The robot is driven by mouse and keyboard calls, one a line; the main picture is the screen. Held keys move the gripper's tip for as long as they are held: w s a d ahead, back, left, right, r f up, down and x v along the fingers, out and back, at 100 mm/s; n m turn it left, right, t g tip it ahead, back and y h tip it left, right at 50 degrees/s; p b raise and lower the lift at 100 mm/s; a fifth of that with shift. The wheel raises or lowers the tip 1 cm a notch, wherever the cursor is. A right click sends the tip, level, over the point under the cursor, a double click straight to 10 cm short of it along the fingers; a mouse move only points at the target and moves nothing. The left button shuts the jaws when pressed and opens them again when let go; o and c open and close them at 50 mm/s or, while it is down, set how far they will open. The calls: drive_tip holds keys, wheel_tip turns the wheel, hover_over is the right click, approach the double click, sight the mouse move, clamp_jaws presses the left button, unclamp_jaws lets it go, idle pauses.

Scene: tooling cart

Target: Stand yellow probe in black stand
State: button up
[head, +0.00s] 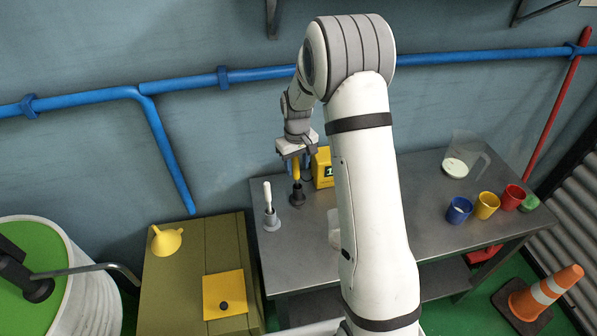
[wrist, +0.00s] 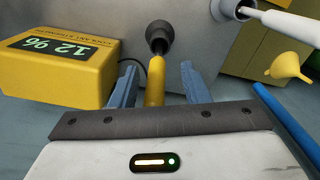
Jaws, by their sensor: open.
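The yellow probe (head: 296,170) stands upright in the black stand (head: 297,196) on the metal cart. In the wrist view the yellow probe (wrist: 155,88) has its dark lower part reaching into the mouth of the black stand (wrist: 160,34). My gripper (head: 295,160) is above the stand, at the probe's upper part. In the wrist view my gripper (wrist: 158,76) is open, with one blue finger on each side of the probe and a gap to each. The part of the probe inside the stand is hidden.
A yellow meter (wrist: 60,62) is close beside my gripper, with a dark cable. A white probe (head: 268,192) stands in a grey stand (head: 271,222) to the left. A clear jug (head: 464,160) and several coloured cups (head: 486,205) are at the right. A yellow funnel (head: 167,240) lies left.

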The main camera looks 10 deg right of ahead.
wheel_tip(320, 180, up, 9)
drive_tip(key=b, duration=0.1)
drive_tip(key=s+r+m+t, duration=0.2)
drive_tip(key=s+r, duration=0.8)
drive_tip(key=s, duration=0.4)
drive_tip(key=s+m+t, duration=0.1)
drive_tip(key=s, duration=1.5)
drive_tip(key=shift+s+d+r+m, duration=0.2)
drive_tip(key=shift+r+m, duration=0.05)
drive_tip(key=shift+m, duration=0.05)
